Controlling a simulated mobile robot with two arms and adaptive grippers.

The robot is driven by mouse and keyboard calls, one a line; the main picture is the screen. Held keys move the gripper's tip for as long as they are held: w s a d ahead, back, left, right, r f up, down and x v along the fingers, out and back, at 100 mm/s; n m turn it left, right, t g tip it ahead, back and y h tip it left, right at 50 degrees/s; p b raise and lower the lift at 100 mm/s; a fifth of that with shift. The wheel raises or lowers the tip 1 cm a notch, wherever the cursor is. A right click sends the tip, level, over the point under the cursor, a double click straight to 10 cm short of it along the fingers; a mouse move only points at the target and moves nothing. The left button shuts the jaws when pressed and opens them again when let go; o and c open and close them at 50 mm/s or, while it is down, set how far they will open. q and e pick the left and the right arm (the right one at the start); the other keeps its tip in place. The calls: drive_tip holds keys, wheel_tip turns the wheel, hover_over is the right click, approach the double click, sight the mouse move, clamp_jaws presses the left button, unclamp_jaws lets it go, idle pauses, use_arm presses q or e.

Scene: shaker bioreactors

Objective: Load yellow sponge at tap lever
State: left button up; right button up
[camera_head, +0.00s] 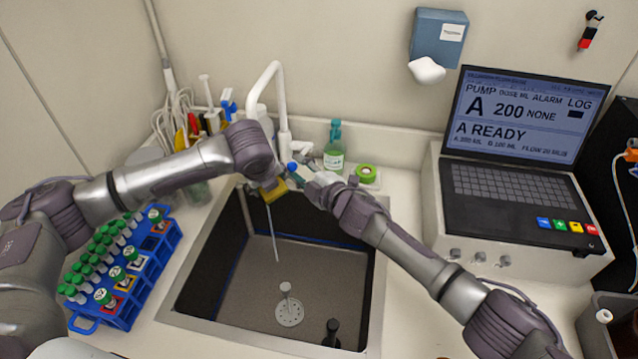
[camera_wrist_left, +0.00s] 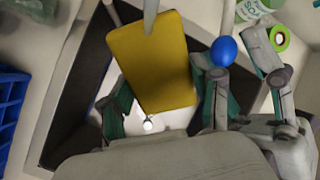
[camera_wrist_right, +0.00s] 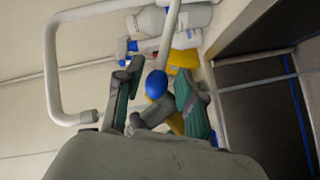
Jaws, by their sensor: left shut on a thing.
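The yellow sponge (camera_wrist_left: 155,62) is held between the fingers of my left gripper (camera_wrist_left: 160,100), below the white tap spout (camera_head: 282,95). It also shows in the head view (camera_head: 273,191) over the sink (camera_head: 225,225). The tap lever has a blue ball tip (camera_wrist_right: 156,84). My right gripper (camera_wrist_right: 157,75) is open, with its fingers apart on either side of the ball; contact cannot be told. In the head view, the right gripper (camera_head: 301,174) is close beside the left one. A thin pale line, like a water stream, runs down below the sponge.
A blue rack (camera_head: 127,270) of green-capped tubes stands left of the sink. A green-labelled bottle (camera_head: 334,147) and a green tape roll (camera_head: 366,173) stand behind the right arm. A laptop (camera_head: 515,160) sits on a white unit at right. The sink holds a drain (camera_head: 289,311).

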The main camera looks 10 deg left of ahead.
drive_tip(key=v, duration=0.9)
drive_tip(key=shift+s+d+f, duration=0.1)
drive_tip(key=shift+s, duration=0.05)
drive_tip(key=w+a+m+t+h, duration=0.1)
drive_tip(key=w+a+m, duration=0.1)
drive_tip(key=w+a+f+m+t+h, duration=0.1)
drive_tip(key=w+a+m+t, duration=0.1)
drive_tip(key=a, duration=0.1)
drive_tip(key=w+a+m+t, duration=0.1)
drive_tip(key=w+a+m, duration=0.1)
drive_tip(key=a, duration=0.1)
drive_tip(key=shift+w+a+f+m+t+h, duration=0.1)
drive_tip(key=shift+w+f+m+t+h, duration=0.2)
drive_tip(key=shift+t+h, duration=0.1)
idle(0.7)
drive_tip(key=shift+s, duration=0.1)
clamp_jaws()
